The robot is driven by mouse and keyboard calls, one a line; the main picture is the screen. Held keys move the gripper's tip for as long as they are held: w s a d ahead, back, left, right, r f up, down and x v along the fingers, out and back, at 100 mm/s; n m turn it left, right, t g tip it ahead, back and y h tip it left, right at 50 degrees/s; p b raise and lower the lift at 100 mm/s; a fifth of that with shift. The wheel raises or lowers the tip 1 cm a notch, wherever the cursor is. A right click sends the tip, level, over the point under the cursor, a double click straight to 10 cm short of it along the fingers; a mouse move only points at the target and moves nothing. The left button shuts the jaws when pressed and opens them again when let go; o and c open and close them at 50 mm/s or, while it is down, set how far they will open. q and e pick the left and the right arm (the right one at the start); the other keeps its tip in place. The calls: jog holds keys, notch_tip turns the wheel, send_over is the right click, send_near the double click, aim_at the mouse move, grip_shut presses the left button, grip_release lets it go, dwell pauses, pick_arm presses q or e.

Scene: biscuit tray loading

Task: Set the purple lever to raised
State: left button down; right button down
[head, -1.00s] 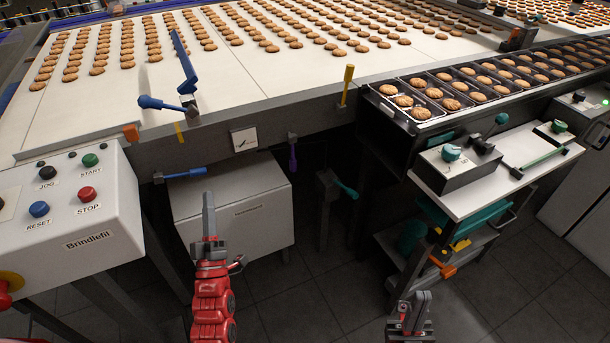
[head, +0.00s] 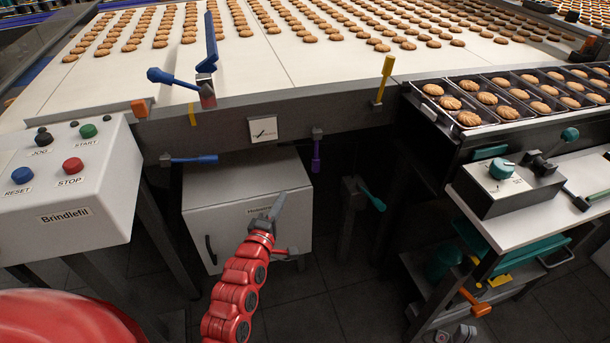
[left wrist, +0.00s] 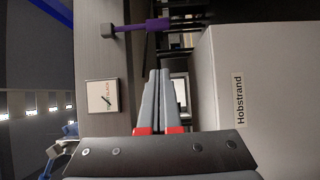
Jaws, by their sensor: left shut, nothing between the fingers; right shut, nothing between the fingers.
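The purple lever (head: 316,155) is on the front of the conveyor frame, right of the square dial. Its handle hangs straight down from a dark pivot. In the left wrist view, which is turned sideways, the purple lever (left wrist: 152,25) shows at the top, beyond the fingertips. My left gripper (head: 277,205) is shut and empty, below and left of the lever, in front of the white cabinet, apart from the lever. Its closed fingers (left wrist: 158,73) point towards the lever's side.
The white cabinet (head: 215,195) stands under the conveyor. A blue lever (head: 195,159) is to the left, a teal lever (head: 372,197) to the right, and a yellow lever (head: 384,78) above. The button box (head: 110,185) is at the left. Dark space lies beneath the frame.

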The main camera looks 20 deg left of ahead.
aim_at(316, 153)
pick_arm(q)
jog(key=w+d+b, duration=0.1)
jog(key=w+d, duration=0.1)
jog(key=w, duration=1)
jog(key=shift+w+d, duration=0.35)
jog(key=shift+w, duration=0.05)
